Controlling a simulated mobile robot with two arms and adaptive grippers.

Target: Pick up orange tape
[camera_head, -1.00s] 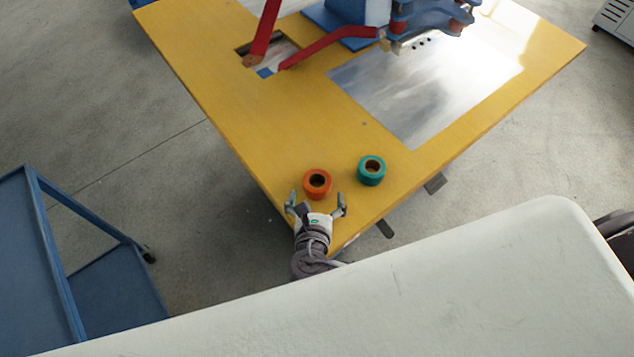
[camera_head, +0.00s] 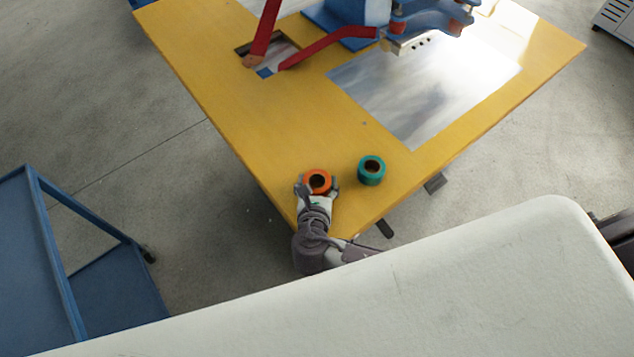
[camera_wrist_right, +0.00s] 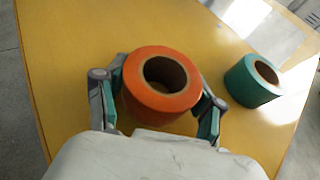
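The orange tape (camera_head: 318,174) is a roll lying flat, hole up, near the front corner of the yellow table. My right gripper (camera_head: 318,188) is at it, with one finger on each side of the roll. In the right wrist view the orange tape (camera_wrist_right: 160,84) sits between the green-padded fingers of my right gripper (camera_wrist_right: 162,112). The fingers are spread. A small gap shows beside the right finger; whether the left one touches the roll I cannot tell. My left gripper is not in view.
A green tape roll (camera_head: 371,171) stands to the right of the orange one, also in the wrist view (camera_wrist_right: 250,82). The yellow table (camera_head: 230,100) carries a blue machine (camera_head: 360,12) with red arms at the back. A blue cart (camera_head: 110,290) stands at the left.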

